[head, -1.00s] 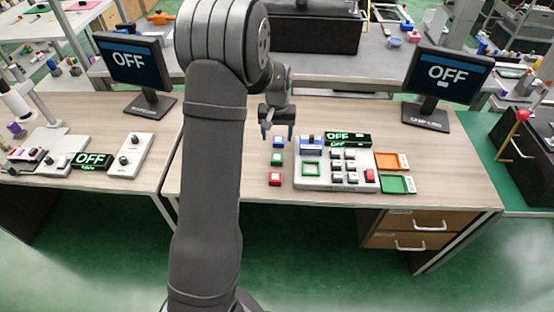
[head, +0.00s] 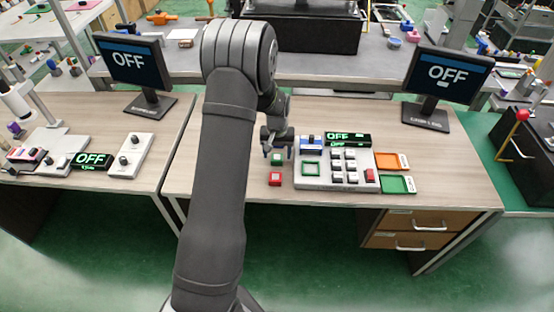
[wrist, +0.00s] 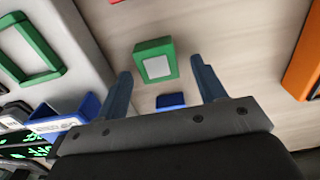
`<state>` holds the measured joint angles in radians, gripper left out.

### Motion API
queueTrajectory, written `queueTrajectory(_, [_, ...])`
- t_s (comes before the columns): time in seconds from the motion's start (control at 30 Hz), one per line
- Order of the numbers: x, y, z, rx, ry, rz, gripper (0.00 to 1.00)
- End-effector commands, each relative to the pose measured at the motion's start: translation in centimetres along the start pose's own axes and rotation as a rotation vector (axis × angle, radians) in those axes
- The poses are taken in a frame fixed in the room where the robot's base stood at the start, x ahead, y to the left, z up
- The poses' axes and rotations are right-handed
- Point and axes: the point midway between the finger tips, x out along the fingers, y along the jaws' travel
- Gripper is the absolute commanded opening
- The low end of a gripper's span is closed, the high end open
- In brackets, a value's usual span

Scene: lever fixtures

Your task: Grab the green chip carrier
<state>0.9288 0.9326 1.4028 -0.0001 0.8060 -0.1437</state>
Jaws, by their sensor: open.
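The green chip carrier (head: 277,160) is a small green block with a pale square on top, lying on the table between a red carrier (head: 275,179) and a blue one. The green carrier shows in the wrist view (wrist: 155,61) just beyond and between my fingertips. My gripper (head: 278,152) is open and empty, pointing down at the table behind the green carrier. The two fingers (wrist: 161,67) are spread, with the blue carrier (wrist: 171,100) between them farther down. My gripper hides the blue carrier in the head view.
A white panel (head: 325,184) with a green square frame, a blue block and several buttons stands close to the right of the carriers. Orange (head: 391,161) and green trays (head: 397,184) lie farther right. Bare table is left of the carriers.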

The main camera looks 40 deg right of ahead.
Motion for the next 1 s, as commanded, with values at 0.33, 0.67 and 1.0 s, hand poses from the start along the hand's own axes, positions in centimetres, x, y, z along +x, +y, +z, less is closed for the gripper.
queueTrajectory(0.33, [-0.1, 0.0, 0.0, 0.000, 0.000, 0.000, 0.16])
queueTrajectory(0.67, [-0.5, 0.0, 0.0, 0.000, 0.001, 0.000, 0.16])
queueTrajectory(1.0, [-5.0, 1.2, 0.8, 0.005, 0.002, 0.000, 0.16])
